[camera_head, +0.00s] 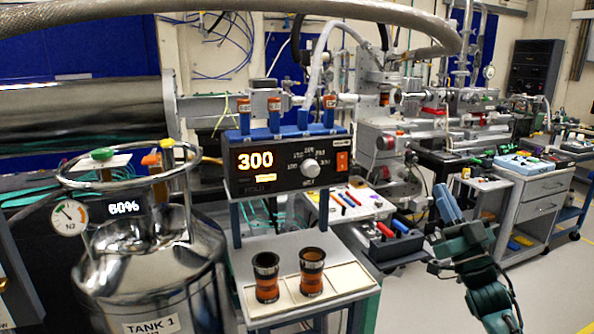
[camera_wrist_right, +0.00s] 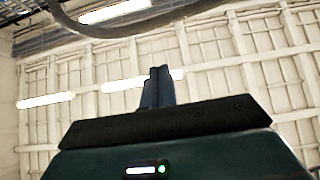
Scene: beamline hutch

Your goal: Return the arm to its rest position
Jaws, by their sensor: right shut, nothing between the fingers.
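My right arm (camera_head: 487,290) comes in from the lower right in the head view, with its forearm raised. My right gripper (camera_head: 447,203) points upward and is shut and empty, its blue-grey fingers together. In the right wrist view the shut fingers (camera_wrist_right: 157,87) stand against the pale ceiling, with nothing between them. The gripper is apart from the bench and the tank. My left gripper does not show in the head view.
A steel tank (camera_head: 150,270) marked TANK 1 stands at the left. A controller reading 300 (camera_head: 290,160) stands above a shelf with two orange-black cylinders (camera_head: 312,272). A drawer cabinet (camera_head: 540,200) stands at right. A thick hose (camera_head: 330,8) crosses overhead. Floor at lower right is clear.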

